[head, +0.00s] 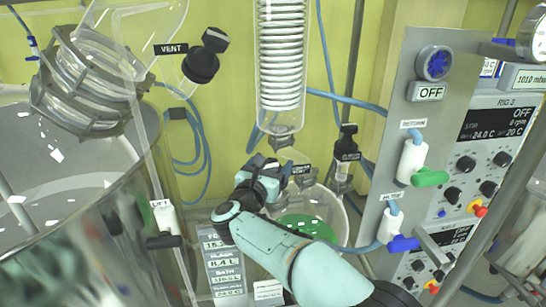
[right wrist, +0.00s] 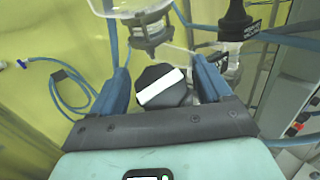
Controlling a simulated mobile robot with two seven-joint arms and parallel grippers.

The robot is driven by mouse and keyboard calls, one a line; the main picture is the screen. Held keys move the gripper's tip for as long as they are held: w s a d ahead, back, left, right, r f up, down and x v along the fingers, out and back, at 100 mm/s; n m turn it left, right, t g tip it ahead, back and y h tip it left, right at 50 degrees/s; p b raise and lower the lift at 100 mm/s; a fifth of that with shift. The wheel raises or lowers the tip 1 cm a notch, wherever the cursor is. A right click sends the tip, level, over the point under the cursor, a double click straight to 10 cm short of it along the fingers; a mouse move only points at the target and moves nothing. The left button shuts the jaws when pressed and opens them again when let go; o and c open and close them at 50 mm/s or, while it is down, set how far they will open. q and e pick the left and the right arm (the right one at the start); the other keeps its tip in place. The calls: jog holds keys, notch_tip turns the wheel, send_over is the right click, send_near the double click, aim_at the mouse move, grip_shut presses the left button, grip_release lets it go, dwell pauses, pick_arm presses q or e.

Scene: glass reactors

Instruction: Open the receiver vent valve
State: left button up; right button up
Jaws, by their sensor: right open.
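The receiver vent valve's black knob with a white bar (right wrist: 163,87) shows in the right wrist view, between my right gripper's blue fingers (right wrist: 164,78). The fingers are apart, with visible room on either side of the knob. In the head view my right gripper (head: 284,170) is below the coil condenser, beside a small black label (head: 301,169) too small to read surely. The knob is mostly hidden there by the gripper. The glass receiver (head: 338,208) with green contents stands below, partly behind my right arm. My left gripper is not in view.
Close by are the glass condenser (head: 282,60) above and a black-topped valve (head: 346,148) to the right. A separate black knob (head: 203,65) labelled VENT is at upper left. The control panel (head: 425,130) stands right, the large glass vessel (head: 70,190) left. Blue hoses hang behind.

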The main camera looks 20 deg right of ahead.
jog(key=shift+w+d, duration=0.45)
jog(key=shift+d, duration=0.05)
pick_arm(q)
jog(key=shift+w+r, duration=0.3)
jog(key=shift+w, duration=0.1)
pick_arm(e)
jog(key=shift+s, duration=0.1)
